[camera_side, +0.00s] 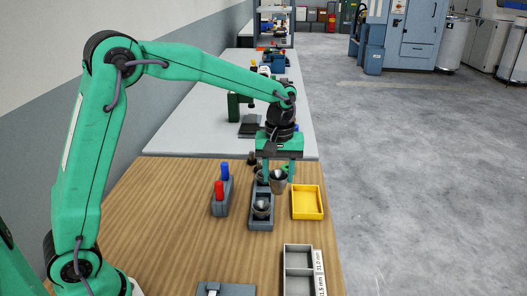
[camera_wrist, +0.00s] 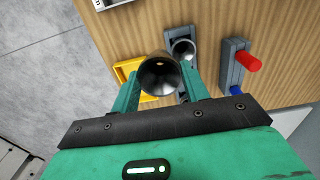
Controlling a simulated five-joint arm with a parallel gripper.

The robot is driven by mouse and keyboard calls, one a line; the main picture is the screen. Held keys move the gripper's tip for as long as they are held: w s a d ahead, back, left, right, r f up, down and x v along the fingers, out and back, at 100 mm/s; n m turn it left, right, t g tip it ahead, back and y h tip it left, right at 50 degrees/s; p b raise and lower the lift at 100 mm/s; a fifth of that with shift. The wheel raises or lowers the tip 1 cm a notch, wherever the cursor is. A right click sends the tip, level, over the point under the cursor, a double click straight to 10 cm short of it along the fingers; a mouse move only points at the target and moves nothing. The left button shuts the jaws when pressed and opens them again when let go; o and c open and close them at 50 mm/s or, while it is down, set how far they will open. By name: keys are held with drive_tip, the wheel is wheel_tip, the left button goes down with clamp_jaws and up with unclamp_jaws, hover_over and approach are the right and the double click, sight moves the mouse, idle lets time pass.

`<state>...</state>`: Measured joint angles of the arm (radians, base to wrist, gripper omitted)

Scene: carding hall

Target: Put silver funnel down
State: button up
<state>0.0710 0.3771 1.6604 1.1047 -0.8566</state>
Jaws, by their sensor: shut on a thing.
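A silver funnel (camera_side: 279,184) is held between the fingers of my gripper (camera_side: 279,172), above the wooden table. In the wrist view the held funnel (camera_wrist: 160,77) shows its wide round mouth, with a green finger of my gripper (camera_wrist: 160,70) on each side. A grey holder (camera_side: 262,225) stands just below and left of it in the side view. Another silver funnel (camera_side: 262,209) sits in the near part of this holder, and it also shows in the wrist view (camera_wrist: 183,48). The holder's far part is partly hidden behind my gripper.
A yellow tray (camera_side: 308,215) lies right of the holder. A grey block (camera_side: 220,208) with a red and a blue piece stands left. A labelled grey compartment tray (camera_side: 299,269) is at the near edge. Bare wood lies to the left.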

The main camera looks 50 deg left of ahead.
drive_tip(key=shift+r, duration=0.4)
drive_tip(key=w+d+f, duration=0.3)
drive_tip(key=w+d, duration=0.2)
drive_tip(key=d, duration=0.6)
drive_tip(key=shift+w+a+f, duration=1.15)
drive_tip(key=shift+a+f, duration=0.55)
drive_tip(key=shift+f, duration=0.1)
drive_tip(key=shift+w+a+f, duration=1.15)
drive_tip(key=shift+a+f, duration=0.5)
drive_tip(key=shift+f, duration=0.2)
drive_tip(key=shift+w+a+f, duration=1.15)
drive_tip(key=shift+a+f, duration=0.55)
drive_tip(key=shift+f, duration=0.1)
drive_tip(key=shift+f, duration=0.15)
drive_tip(key=o, duration=1.2)
drive_tip(key=shift+c, duration=0.2)
